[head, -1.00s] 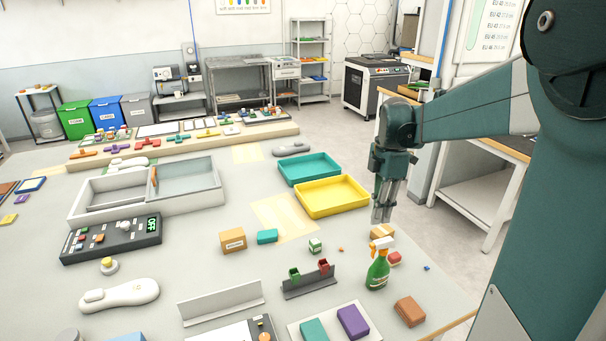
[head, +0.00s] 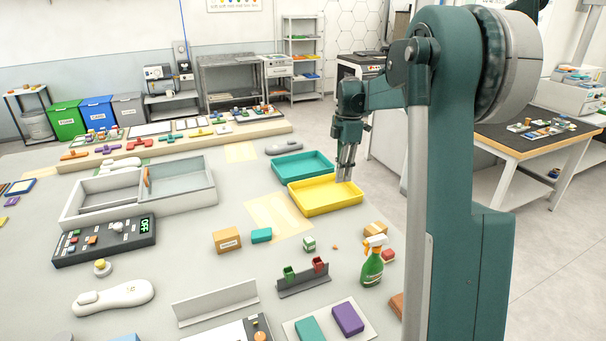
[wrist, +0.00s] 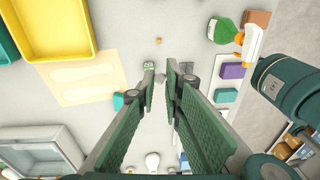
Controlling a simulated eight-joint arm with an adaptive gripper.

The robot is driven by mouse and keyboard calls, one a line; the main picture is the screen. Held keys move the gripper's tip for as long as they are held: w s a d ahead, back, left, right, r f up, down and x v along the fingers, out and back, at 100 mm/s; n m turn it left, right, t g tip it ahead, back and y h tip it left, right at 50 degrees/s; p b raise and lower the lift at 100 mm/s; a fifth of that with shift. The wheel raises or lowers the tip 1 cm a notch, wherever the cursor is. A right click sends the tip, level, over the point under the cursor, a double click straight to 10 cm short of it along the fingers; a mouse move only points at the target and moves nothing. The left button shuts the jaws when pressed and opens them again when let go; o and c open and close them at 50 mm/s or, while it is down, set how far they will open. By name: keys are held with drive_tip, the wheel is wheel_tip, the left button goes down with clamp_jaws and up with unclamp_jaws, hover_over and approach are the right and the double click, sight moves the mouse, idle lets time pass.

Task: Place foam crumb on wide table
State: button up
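A small orange piece, which looks like the foam crumb (head: 335,247), lies on the wide grey table (head: 200,255), right of a small green-and-white cube (head: 309,244). The piece also shows in the wrist view (wrist: 158,41), beyond my fingertips and apart from them. My gripper (head: 345,180) hangs above the table, in front of the right end of the yellow tray in the head view. In the wrist view my gripper (wrist: 160,67) has a gap between its two green pads and nothing is held there.
The yellow tray (head: 325,209) and teal tray (head: 302,177) stand behind. A spray bottle (head: 372,265) stands upright right of the crumb, near small blocks. A grey rack (head: 303,284) with green and red clips is in front. My arm hides the table's right edge.

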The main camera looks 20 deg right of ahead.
drive_tip(key=w+a+f, duration=0.1)
drive_tip(key=w+f, duration=0.2)
drive_tip(key=w, duration=1.1)
hover_over(319, 224)
wheel_tip(319, 224, down, 18)
drive_tip(key=shift+r, duration=0.1)
drive_tip(key=shift+w+f, duration=0.1)
drive_tip(key=shift+f, duration=3.05)
drive_tip(key=shift+f+b, duration=0.4)
drive_tip(key=shift+f, duration=1.45)
drive_tip(key=shift+f, duration=0.15)
drive_tip(key=o, duration=0.6)
